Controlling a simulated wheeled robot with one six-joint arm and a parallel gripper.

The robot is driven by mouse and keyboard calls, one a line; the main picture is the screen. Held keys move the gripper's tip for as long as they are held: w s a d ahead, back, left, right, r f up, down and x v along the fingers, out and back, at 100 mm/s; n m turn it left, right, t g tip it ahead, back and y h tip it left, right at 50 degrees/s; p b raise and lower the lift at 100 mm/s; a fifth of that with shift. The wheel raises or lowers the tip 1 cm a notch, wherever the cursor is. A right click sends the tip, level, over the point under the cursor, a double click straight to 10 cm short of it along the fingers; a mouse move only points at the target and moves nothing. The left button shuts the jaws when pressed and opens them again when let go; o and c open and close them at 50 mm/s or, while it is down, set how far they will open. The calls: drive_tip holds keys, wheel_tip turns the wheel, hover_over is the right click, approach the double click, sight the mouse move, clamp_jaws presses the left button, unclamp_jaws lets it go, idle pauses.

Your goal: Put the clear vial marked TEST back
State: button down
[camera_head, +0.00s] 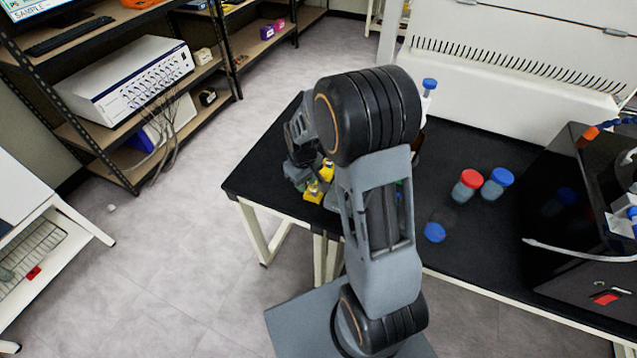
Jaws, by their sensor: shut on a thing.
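My gripper (322,182) is at the left end of the black bench, mostly behind my own arm. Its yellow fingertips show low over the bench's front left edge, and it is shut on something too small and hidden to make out. I cannot pick out a clear vial marked TEST or read any such label in this view. Small green and yellow bits show beside my arm, partly hidden.
The black bench (455,250) carries a red-capped bottle (466,186), a blue-capped bottle (496,184), a blue cap (434,232) nearer the front and a blue-topped bottle (428,95) at the back. A dark machine (590,240) fills the right.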

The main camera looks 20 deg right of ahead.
drive_tip(key=s+d+r+n+b, duration=0.3)
drive_tip(key=s+r+n+b, duration=0.35)
drive_tip(key=b, duration=0.45)
drive_tip(key=n, duration=0.1)
approach(324, 172)
drive_tip(key=s+f, duration=0.1)
drive_tip(key=s+a, duration=0.1)
drive_tip(key=s+f, duration=0.1)
drive_tip(key=shift+s+a+f+p, duration=0.1)
drive_tip(key=shift+a+f+p, duration=0.2)
drive_tip(key=shift+p, duration=0.05)
drive_tip(key=shift+w+d+f, duration=0.2)
drive_tip(key=shift+w+f, duration=0.3)
drive_tip(key=shift+f, duration=1.75)
drive_tip(key=c, duration=0.9)
unclamp_jaws()
drive_tip(key=shift+r, duration=0.15)
